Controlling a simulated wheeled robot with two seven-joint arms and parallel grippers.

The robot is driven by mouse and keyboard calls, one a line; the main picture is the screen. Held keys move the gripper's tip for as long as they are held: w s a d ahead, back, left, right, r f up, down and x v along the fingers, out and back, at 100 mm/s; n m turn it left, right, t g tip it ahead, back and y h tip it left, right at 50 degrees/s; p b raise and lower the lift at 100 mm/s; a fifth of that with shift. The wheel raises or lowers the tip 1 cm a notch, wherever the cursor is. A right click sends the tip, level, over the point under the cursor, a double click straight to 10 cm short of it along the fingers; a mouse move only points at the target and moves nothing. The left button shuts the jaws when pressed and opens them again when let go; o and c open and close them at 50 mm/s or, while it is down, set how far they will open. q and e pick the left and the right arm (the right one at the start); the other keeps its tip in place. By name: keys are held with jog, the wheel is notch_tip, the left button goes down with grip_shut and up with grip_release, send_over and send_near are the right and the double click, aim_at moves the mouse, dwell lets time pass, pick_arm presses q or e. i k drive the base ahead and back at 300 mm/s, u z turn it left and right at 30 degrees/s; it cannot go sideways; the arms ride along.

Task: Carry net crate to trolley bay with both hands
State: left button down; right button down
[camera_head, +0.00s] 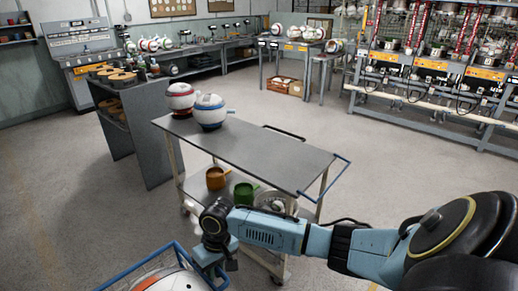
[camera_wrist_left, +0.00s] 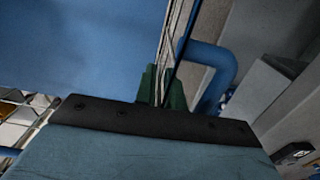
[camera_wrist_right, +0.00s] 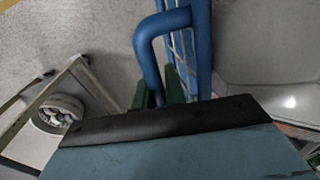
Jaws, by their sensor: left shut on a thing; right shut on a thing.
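The net crate (camera_head: 135,267) has a blue tube rim and wire netting. It shows at the bottom edge of the head view, cut off, with a white and orange ball (camera_head: 172,283) in it. My right gripper (camera_head: 213,266) is shut at the crate's right side; its green fingers (camera_wrist_right: 160,92) sit at the blue tube handle (camera_wrist_right: 150,50) in the right wrist view. My left gripper is outside the head view. In the left wrist view its green fingers (camera_wrist_left: 161,88) are shut by a blue tube (camera_wrist_left: 212,72) and netting. The trolley bay cannot be made out for sure.
A grey trolley (camera_head: 255,150) stands ahead, with a red-white ball (camera_head: 180,98) and a blue-white ball (camera_head: 209,112) on top. Orange (camera_head: 216,179) and green (camera_head: 244,192) pots stand on its lower shelf. Open floor (camera_head: 60,200) lies left.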

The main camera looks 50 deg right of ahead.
aim_at(270, 152)
jog(key=i, duration=2.2)
jog(key=z, duration=2.8)
